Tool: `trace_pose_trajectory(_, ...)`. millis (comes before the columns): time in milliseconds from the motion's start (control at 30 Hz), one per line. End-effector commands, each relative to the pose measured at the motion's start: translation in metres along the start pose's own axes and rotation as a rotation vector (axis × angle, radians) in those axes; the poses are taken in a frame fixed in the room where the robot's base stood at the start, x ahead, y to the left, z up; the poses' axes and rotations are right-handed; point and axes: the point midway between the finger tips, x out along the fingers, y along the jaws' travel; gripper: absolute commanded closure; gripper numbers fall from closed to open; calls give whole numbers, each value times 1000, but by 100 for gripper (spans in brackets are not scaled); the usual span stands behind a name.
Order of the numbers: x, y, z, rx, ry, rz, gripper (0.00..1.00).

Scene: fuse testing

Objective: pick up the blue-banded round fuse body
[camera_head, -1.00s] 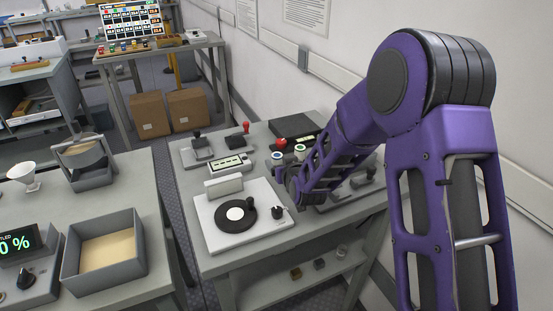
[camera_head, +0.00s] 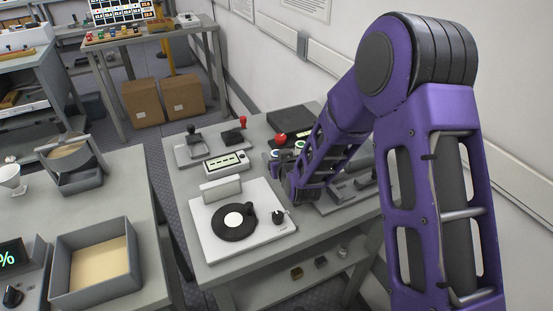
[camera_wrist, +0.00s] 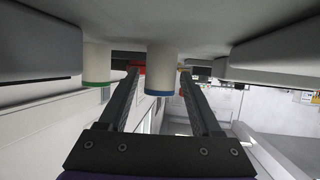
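The blue-banded round fuse body (camera_wrist: 163,72) is a pale cylinder with a blue band, upside down in the wrist view. It lies between the two fingers of my gripper (camera_wrist: 159,80), with a narrow gap visible on each side. The fingers are apart. A similar green-banded fuse body (camera_wrist: 97,64) stands to the left, outside the fingers. In the head view my gripper (camera_head: 279,164) is low over the back of the middle bench, and its wrist hides most of the blue-banded body. The green-banded body's top (camera_head: 301,149) shows behind it.
A white device with a black disc (camera_head: 234,221) sits in front of my gripper. A small display box (camera_head: 227,162) is to its left, and a red-knobbed fixture (camera_head: 236,133) is behind. A black box (camera_head: 292,120) stands near the wall. Grey fixtures flank the fuse bodies.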

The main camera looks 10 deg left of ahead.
Motion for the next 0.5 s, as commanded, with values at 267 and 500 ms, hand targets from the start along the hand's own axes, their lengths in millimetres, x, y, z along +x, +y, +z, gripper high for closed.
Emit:
trace_pose_trajectory(267, 0, 0, 0, 0, 0, 0, 87)
trace_pose_trajectory(500, 0, 0, 0, 0, 1, 0, 100)
